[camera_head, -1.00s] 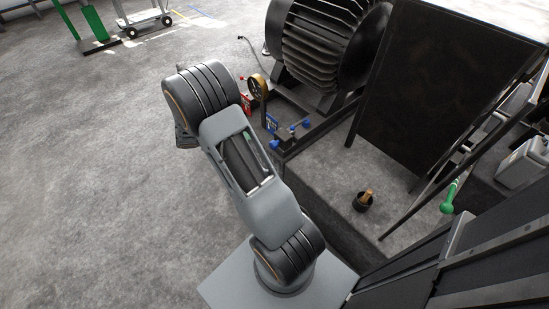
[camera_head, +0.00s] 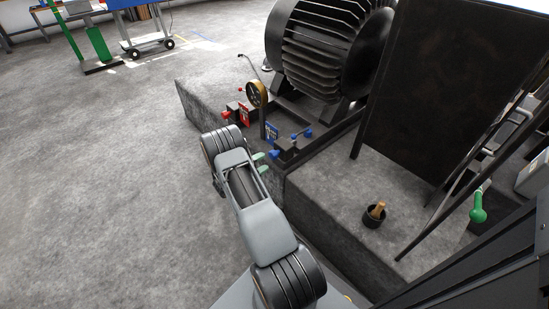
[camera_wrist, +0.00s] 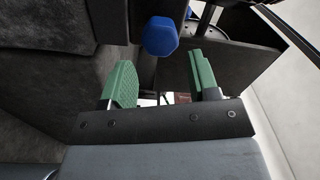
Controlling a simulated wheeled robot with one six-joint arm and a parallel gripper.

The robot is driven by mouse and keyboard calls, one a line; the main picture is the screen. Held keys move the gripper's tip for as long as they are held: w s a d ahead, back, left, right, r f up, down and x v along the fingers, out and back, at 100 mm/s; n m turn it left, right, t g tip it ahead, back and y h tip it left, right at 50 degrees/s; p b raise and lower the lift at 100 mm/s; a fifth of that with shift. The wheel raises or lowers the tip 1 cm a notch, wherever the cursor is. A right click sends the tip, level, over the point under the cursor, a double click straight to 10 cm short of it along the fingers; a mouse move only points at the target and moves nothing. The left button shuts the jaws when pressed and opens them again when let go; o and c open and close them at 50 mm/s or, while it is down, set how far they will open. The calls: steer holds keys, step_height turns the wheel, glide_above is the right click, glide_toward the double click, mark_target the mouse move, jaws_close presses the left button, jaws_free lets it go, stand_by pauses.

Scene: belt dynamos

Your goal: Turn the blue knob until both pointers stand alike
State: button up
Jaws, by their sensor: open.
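Blue knobs sit on a small dark fixture at the machine's foot; the nearer blue knob (camera_head: 275,155) is just beyond my gripper (camera_head: 262,162) in the head view. In the wrist view a blue hexagonal knob (camera_wrist: 160,35) stands ahead, between and beyond the green fingertips of my gripper (camera_wrist: 163,84). The gripper is open and empty, apart from the knob. A round brass-rimmed gauge (camera_head: 257,94) stands on a post behind; its pointers are too small to read. A blue plate (camera_head: 271,131) and a red plate (camera_head: 244,114) with red knobs are beside it.
A large finned black motor (camera_head: 325,45) stands on a raised concrete plinth (camera_head: 325,205). A tall dark panel (camera_head: 430,80) is to the right. Open floor lies left.

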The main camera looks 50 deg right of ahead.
mark_target(271, 157)
steer(key=shift+s+d+b, duration=0.2)
steer(key=shift+d+b, duration=0.25)
steer(key=shift+d, duration=1.3)
steer(key=shift+s+d+b, duration=0.2)
steer(key=shift+d+b, duration=0.2)
steer(key=shift+d, duration=1.35)
steer(key=shift+c, duration=0.2)
steer(key=c, duration=0.6)
